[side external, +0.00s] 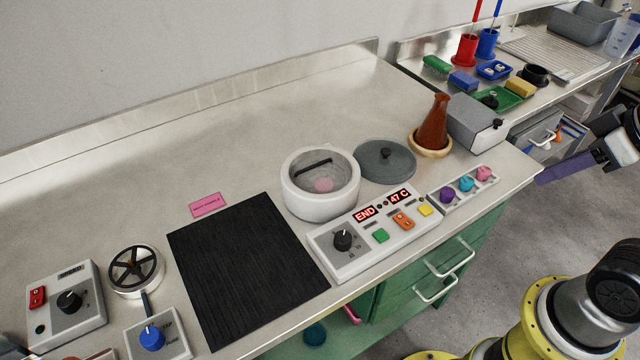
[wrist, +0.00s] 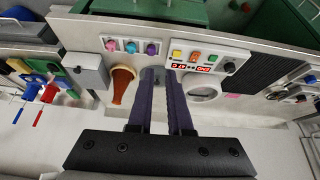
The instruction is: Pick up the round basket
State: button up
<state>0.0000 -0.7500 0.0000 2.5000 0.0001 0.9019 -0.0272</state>
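The round basket (side external: 325,171) appears to be the grey-walled insert with a dark bar handle across it. It sits inside the open white round oven (side external: 321,208). A pink item (side external: 323,185) lies in its bottom. My gripper (side external: 542,179) is at the right, past the bench end and well away from the basket. In the wrist view my gripper (wrist: 160,72) has two purple fingers with a gap and nothing held between them. The white oven (wrist: 204,94) shows there right of the fingers; its inside is too small to make out.
A grey lid (side external: 372,165) with a black knob lies beside the oven. The control panel (side external: 375,233) in front reads END and 47 C. A brown flask (side external: 433,128) and grey box (side external: 476,121) stand toward my gripper. A black mat (side external: 245,265) lies left; the bench behind is clear.

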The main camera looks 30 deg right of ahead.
jog(key=w+a+r+n, duration=0.1)
jog(key=w+r+n, duration=0.65)
jog(key=r, duration=0.25)
jog(key=n+g, duration=0.6)
jog(key=n, duration=0.4)
send_over(314, 165)
notch_tip(314, 165, down, 15)
notch_tip(314, 165, down, 7)
jog(key=shift+f, duration=3.25)
grip_shut()
